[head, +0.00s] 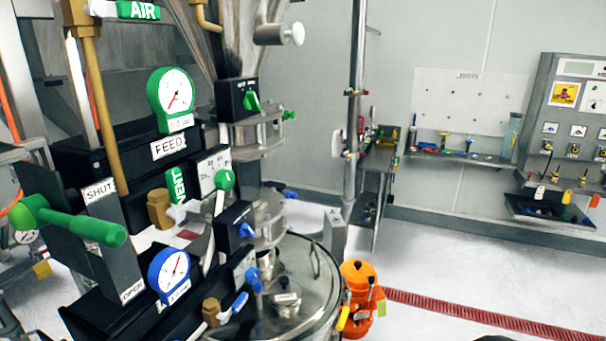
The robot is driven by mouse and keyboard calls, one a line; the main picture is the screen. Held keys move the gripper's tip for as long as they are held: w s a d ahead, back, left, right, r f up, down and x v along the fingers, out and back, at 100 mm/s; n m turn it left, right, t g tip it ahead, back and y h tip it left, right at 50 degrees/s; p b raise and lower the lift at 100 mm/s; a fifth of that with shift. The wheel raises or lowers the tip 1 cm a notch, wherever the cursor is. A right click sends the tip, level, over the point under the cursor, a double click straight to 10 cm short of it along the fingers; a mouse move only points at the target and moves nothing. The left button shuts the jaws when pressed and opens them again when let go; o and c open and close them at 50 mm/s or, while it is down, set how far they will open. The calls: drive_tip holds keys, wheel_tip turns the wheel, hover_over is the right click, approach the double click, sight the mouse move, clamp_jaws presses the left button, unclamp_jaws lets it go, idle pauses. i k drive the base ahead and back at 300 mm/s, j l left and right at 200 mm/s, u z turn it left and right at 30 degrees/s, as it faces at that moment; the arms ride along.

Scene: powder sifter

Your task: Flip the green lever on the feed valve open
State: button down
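A large green lever handle (75,225) is at the left, in front of a dark grey plate (92,255). The plate has a SHUT label (100,190) at its top and an OPEN label (132,291) at its bottom. The handle crosses the plate between the two labels, its near end pointing right. A FEED label (170,147) is on the black housing behind, under a green-rimmed gauge (172,92). A smaller lever with a green ball knob (224,180) stands up to the right. My gripper is not in view.
A blue-rimmed gauge (170,272), a blue-handled lever (238,302) and a steel vessel lid (300,290) crowd the area right of the plate. An orange container (358,300) stands on the floor. Open floor and a red drain grate (470,310) lie to the right.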

sight(33, 211)
drive_tip(key=j+u, duration=0.1)
drive_tip(key=u, duration=1.15)
drive_tip(key=i+l, duration=0.05)
